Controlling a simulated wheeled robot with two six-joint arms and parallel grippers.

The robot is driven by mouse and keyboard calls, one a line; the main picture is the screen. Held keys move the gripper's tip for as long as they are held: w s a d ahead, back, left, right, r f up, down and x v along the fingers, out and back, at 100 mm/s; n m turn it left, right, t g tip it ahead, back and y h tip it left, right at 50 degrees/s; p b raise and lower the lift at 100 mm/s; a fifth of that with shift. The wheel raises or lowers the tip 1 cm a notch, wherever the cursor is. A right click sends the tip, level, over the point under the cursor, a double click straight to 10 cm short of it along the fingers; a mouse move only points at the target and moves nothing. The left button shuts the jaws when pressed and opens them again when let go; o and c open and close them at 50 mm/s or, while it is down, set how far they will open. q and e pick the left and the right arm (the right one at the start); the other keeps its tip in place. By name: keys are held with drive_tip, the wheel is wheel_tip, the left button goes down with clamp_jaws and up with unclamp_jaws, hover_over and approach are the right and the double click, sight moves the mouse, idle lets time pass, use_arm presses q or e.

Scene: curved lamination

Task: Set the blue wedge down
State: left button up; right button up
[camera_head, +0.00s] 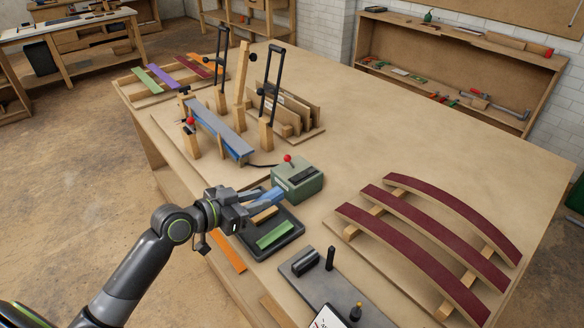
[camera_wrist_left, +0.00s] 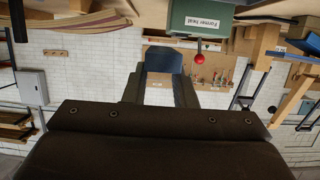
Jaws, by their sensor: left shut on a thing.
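The blue wedge (camera_head: 270,197) is between the fingers of my left gripper (camera_head: 257,199), which is shut on it. The wedge is over the back part of a dark tray (camera_head: 291,242), close to the front of a green box. In the left wrist view the blue wedge (camera_wrist_left: 163,57) spans the gap between the fingertips (camera_wrist_left: 160,78). A green wedge (camera_head: 276,236) and a tan wedge (camera_head: 264,215) lie in the tray. I cannot tell whether the blue wedge touches anything below it. My right gripper is not in view.
The green box (camera_head: 298,182) has a red-knobbed lever (camera_head: 288,159); its label in the left wrist view reads "Former heat" (camera_wrist_left: 198,21). A clamp rig (camera_head: 218,131) stands behind. Curved maroon strips (camera_head: 436,236) lie on the right. An orange strip (camera_head: 228,252) lies left of the tray. The table's middle is clear.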

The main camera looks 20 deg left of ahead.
use_arm(q)
drive_tip(key=shift+s+d+r, duration=0.15)
drive_tip(key=shift+s+r, duration=0.05)
drive_tip(key=shift+r, duration=0.15)
drive_tip(key=s+d+r+m+g+h, duration=0.3)
drive_tip(key=s+d+m+g+h, duration=0.1)
drive_tip(key=s, duration=0.6)
drive_tip(key=shift+d+m, duration=0.5)
drive_tip(key=shift+d, duration=0.5)
drive_tip(key=w+a+f+n+t+y, duration=0.1)
drive_tip(key=w+a, duration=0.1)
drive_tip(key=w, duration=0.1)
drive_tip(key=w+a+f+n+t+y, duration=0.1)
drive_tip(key=w+a+n+y, duration=0.1)
drive_tip(key=w, duration=0.2)
drive_tip(key=w+a+f+n+t+y, duration=0.1)
drive_tip(key=w+a+n+t, duration=0.1)
drive_tip(key=w, duration=0.1)
drive_tip(key=shift+w+a+f, duration=0.1)
drive_tip(key=shift+w+a, duration=0.05)
drive_tip(key=shift+w, duration=0.1)
